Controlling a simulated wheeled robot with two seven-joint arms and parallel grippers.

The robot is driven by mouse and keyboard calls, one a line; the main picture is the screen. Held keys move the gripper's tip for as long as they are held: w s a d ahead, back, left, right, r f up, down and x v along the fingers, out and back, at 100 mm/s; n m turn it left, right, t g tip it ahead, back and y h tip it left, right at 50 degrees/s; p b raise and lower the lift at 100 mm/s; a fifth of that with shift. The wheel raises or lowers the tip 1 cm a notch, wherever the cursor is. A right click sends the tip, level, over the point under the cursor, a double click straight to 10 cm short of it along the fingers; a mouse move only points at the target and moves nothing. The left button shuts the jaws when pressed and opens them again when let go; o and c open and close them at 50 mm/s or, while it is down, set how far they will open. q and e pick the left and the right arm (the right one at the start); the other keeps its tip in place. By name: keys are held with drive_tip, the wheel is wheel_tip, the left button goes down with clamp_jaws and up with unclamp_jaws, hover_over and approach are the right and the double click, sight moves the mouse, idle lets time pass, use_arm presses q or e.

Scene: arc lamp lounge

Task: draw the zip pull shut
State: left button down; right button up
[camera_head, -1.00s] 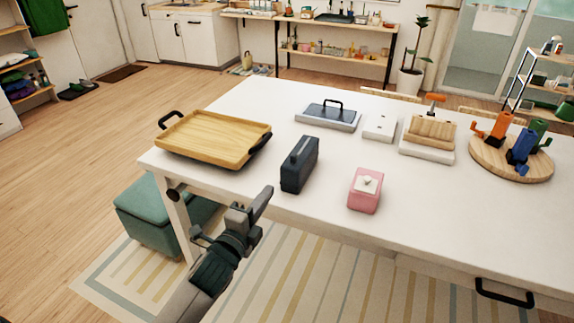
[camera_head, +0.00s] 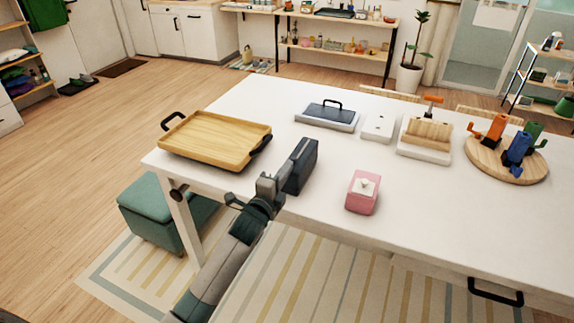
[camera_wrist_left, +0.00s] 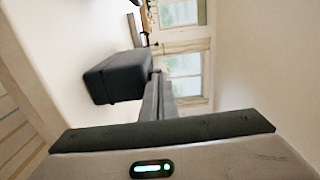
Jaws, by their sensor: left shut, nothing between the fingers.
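A dark navy case (camera_head: 304,163), upright and box-shaped, stands near the front edge of the white table (camera_head: 235,195). It also shows in the left wrist view (camera_wrist_left: 115,77), left of the fingers. I cannot make out the zip pull; it is too small or hidden. My left gripper (camera_head: 273,182) is shut and empty, just left of the case in the head view and partly over its near side. In the left wrist view its closed fingers (camera_wrist_left: 158,97) point beside the case; I cannot tell whether they touch it. My right gripper is out of view.
A wooden tray (camera_head: 217,137) lies left of the case. A pink box (camera_head: 361,192) stands to its right. A green ottoman (camera_head: 155,205) stands below the table's left end.

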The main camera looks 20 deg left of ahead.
sight(298, 157)
use_arm(q)
drive_tip(key=shift+w, duration=0.35)
drive_tip(key=shift+w, duration=0.15)
drive_tip(key=w+b, duration=0.1)
drive_tip(key=w, duration=0.3)
drive_tip(key=w+b, duration=0.2)
drive_tip(key=w, duration=0.2)
drive_tip(key=shift+w+d+f, duration=0.1)
drive_tip(key=shift+w+d, duration=0.05)
drive_tip(key=shift+d, duration=0.05)
drive_tip(key=shift+w, duration=0.25)
drive_tip(key=shift+s, duration=0.15)
